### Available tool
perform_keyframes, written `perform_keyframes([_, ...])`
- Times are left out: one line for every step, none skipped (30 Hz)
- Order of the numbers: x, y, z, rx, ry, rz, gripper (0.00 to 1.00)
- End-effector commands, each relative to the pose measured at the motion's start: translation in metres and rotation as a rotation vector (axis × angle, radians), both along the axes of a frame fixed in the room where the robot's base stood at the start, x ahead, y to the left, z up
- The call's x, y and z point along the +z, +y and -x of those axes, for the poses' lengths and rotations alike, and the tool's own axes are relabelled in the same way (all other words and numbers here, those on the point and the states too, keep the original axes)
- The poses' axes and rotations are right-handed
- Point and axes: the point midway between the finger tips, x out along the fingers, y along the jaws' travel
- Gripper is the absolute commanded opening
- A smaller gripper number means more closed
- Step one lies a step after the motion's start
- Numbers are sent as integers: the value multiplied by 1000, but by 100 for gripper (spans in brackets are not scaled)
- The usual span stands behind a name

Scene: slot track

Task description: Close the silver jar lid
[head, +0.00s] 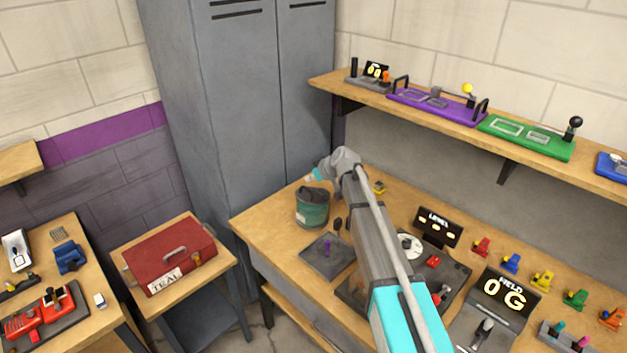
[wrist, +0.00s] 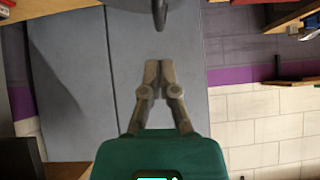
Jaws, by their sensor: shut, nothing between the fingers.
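I cannot clearly make out a silver jar lid in either view. The nearest jar-like thing is a dark green round container (head: 312,212) at the left end of the workbench in the head view. Its top is dark grey, and I cannot tell whether that is a lid. My gripper (wrist: 158,66) shows in the wrist view with its two grey fingers together and nothing between them. In the head view my arm's end is above and beside the green container, and the fingers are not clear there.
The workbench (head: 262,222) carries a dark plate with a purple peg (head: 327,250), lit display boxes and small coloured pieces. A shelf (head: 330,80) with track boards hangs above right. A grey locker (head: 225,110) stands behind. A red box (head: 168,257) sits on a side table.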

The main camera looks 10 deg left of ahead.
Motion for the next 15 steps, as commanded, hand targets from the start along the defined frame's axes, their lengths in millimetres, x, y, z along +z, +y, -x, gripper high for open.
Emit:
perform_keyframes([-8, 0, 1, 0, 0, 0, 0])
perform_keyframes([-10, 0, 1, 0, 0, 0, 0])
perform_keyframes([-13, 1, 1, 0, 0, 0, 0])
perform_keyframes([-15, 1, 1, 0, 0, 0, 0])
perform_keyframes([-17, 1, 1, 0, 0, 0, 0])
perform_keyframes([-19, 2, 1, 1, 0, 0, 0])
perform_keyframes([-21, 2, 2, 1, 0, 0, 0])
perform_keyframes([-22, 2, 2, 1, 0, 0, 0])
perform_keyframes([-24, 2, 2, 1, 0, 0, 0])
perform_keyframes([-25, 2, 2, 1, 0, 0, 0])
perform_keyframes([-26, 2, 2, 1, 0, 0, 0])
perform_keyframes([-27, 2, 2, 1, 0, 0, 0])
perform_keyframes([-27, 2, 2, 1, 0, 0, 0])
perform_keyframes([-28, 3, 2, 1, 0, 0, 0])
perform_keyframes([-28, 3, 2, 1, 0, 0, 0])
